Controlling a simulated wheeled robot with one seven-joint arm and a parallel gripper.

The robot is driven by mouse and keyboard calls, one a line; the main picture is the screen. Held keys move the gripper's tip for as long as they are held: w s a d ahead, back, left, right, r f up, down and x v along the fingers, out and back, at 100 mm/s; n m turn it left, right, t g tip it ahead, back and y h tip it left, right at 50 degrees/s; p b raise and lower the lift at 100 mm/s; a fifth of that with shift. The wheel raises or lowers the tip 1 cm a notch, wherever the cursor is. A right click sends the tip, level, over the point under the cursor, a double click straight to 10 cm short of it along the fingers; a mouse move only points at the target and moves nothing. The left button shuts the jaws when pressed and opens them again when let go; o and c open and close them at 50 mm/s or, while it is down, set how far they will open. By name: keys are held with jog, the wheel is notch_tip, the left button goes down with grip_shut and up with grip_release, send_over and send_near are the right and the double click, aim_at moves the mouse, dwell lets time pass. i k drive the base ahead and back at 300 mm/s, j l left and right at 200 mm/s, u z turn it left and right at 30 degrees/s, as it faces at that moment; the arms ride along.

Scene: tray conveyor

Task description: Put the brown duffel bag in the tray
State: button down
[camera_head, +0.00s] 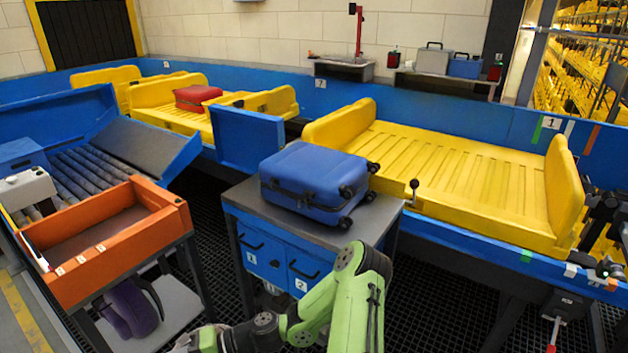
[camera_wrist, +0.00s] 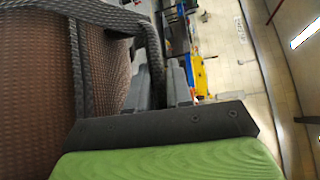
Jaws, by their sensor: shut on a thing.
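The brown duffel bag (camera_wrist: 38,75) fills the left of the wrist view, woven brown with dark grey straps. My gripper (camera_wrist: 178,85) is shut on a dark strap or handle of it; the exact grip is partly hidden. The bag does not show clearly in the head view, where my green arm reaches down to the bottom edge. The near yellow tray (camera_head: 455,180) at the right is empty, with a ribbed floor and raised ends. A farther yellow tray (camera_head: 160,95) holds a red suitcase (camera_head: 197,97).
A blue suitcase (camera_head: 315,182) lies on a grey-topped cart (camera_head: 240,197) between my arm and the near tray. An orange bin (camera_head: 105,270) stands left, with a purple bag (camera_head: 130,307) on the shelf below. A roller chute (camera_head: 80,178) is behind it.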

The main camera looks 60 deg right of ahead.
aim_at(488, 187)
jog(key=k+l+z, duration=0.2)
jog(key=z, duration=0.15)
jog(key=k+l+z, duration=0.1)
jog(key=l+z, duration=0.25)
jog(key=k+l+z, duration=0.1)
jog(key=l+z, duration=0.55)
jog(key=i+l+z, duration=0.25)
jog(key=l, duration=0.15)
jog(key=k, duration=0.1)
